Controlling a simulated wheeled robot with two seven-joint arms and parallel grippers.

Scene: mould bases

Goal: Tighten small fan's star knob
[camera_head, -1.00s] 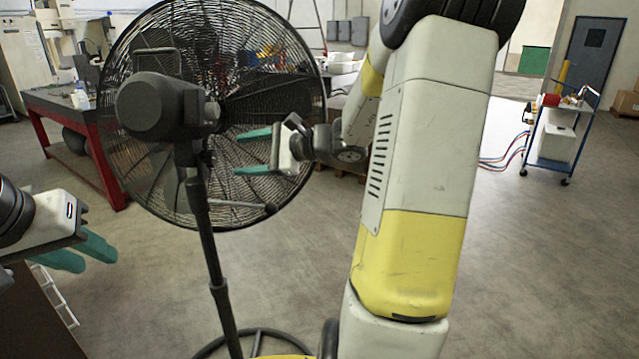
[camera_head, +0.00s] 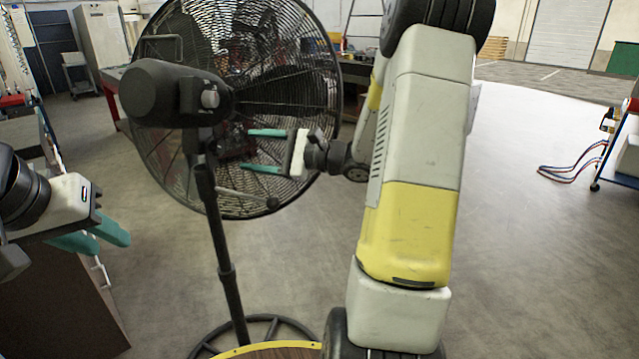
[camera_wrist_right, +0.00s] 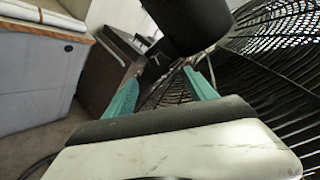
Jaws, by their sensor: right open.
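The black pedestal fan (camera_head: 225,270) stands upright in front of me, its round grille (camera_head: 290,60) behind the dark motor housing (camera_head: 155,92). A grey round knob (camera_head: 210,98) is on the housing's side; I cannot tell if it is the star knob. A rod ending in a dark knob (camera_head: 272,203) sticks out below. My right gripper (camera_head: 246,150) is open and empty, right of the pole, its fingers pointing left in front of the grille. In the right wrist view the housing (camera_wrist_right: 192,22) is beyond the fingers. My left gripper (camera_head: 100,238) is at the left, apart from the fan; its opening is unclear.
A brown cabinet (camera_head: 65,300) stands at the lower left, under my left gripper. A workbench lies behind the fan. A blue cart (camera_head: 608,165) is at the right edge.

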